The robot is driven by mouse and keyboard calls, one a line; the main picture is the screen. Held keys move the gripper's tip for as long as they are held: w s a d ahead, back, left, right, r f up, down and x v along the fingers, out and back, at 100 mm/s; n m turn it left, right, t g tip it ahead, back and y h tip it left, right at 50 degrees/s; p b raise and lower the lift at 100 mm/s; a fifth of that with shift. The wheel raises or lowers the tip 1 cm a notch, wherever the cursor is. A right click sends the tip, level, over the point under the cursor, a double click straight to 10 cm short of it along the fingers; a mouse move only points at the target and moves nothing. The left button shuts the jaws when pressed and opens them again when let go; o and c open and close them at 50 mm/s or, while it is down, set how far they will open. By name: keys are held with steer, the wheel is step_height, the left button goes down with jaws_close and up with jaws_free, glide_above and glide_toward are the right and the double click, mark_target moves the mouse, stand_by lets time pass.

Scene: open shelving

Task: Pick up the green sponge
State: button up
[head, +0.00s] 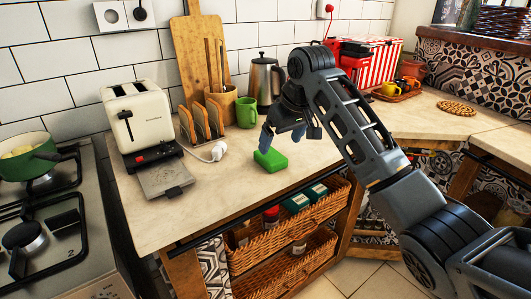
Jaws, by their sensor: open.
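The green sponge (270,160) lies flat on the pale countertop (220,205), near the middle of the counter and a little back from its front edge. My gripper (282,136) is just above and behind the sponge, pointing down, with its fingers apart. Nothing shows between the fingers. The gap between the fingertips and the sponge is small, and I cannot tell whether they touch it. My arm comes in from the lower right and hides part of the counter behind it.
A toaster (140,120), a toast rack (203,120), a green mug (246,112) and a metal kettle (265,78) stand behind and left. A white plug (218,151) lies left of the sponge. The stove (60,230) is far left. Wicker baskets (285,245) sit below the counter.

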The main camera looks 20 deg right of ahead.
mark_target(273, 156)
steer(key=shift+w+x, duration=0.15)
steer(key=shift+x, duration=1.75)
steer(key=shift+w+x, duration=0.15)
steer(key=shift+x, duration=1.8)
steer(key=shift+r, duration=0.15)
steer(key=shift+c, duration=0.4)
steer(key=c, duration=1)
steer(key=shift+r, duration=0.6)
step_height(273, 156, up, 3)
steer(key=shift+r, duration=0.1)
steer(key=s+d+r, duration=0.1)
steer(key=d+r, duration=0.1)
steer(key=d, duration=0.1)
steer(key=s+d+r, duration=0.2)
steer(key=d, duration=0.2)
steer(key=s+d+r, duration=0.1)
steer(key=d+r, duration=0.1)
steer(key=d, duration=0.1)
steer(key=shift+s+d+r, duration=0.3)
steer(key=shift+d+r, duration=0.05)
steer(key=shift+d, duration=0.05)
steer(key=shift+c, duration=0.6)
